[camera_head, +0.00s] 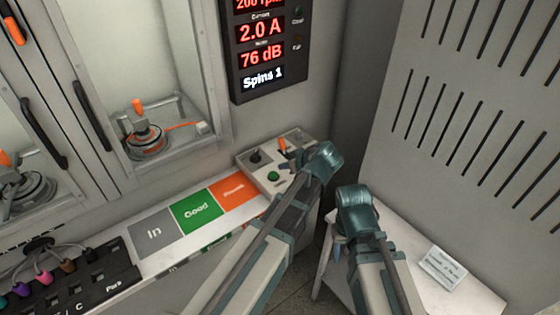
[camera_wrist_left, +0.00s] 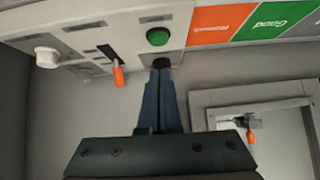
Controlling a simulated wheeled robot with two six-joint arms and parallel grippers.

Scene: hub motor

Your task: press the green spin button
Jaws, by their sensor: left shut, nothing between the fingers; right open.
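The green button (camera_head: 273,176) is on the grey control panel at the right end of the bench ledge. It also shows in the left wrist view (camera_wrist_left: 158,37), at top centre. My left gripper (camera_head: 318,160) is at the right side of this panel, with its fingertips hidden in the head view. In the left wrist view its fingers (camera_wrist_left: 161,70) are shut and empty, with their tips just below the button in the picture. I see no clear contact with the button. My right gripper (camera_head: 357,210) is open, above the white side table, right of the panel.
A display (camera_head: 262,50) reads "Spins 1". Left are In, Good and orange pads (camera_head: 197,211), and a hub motor (camera_head: 146,140) in a cabinet. A label card (camera_head: 440,267) lies on the side table.

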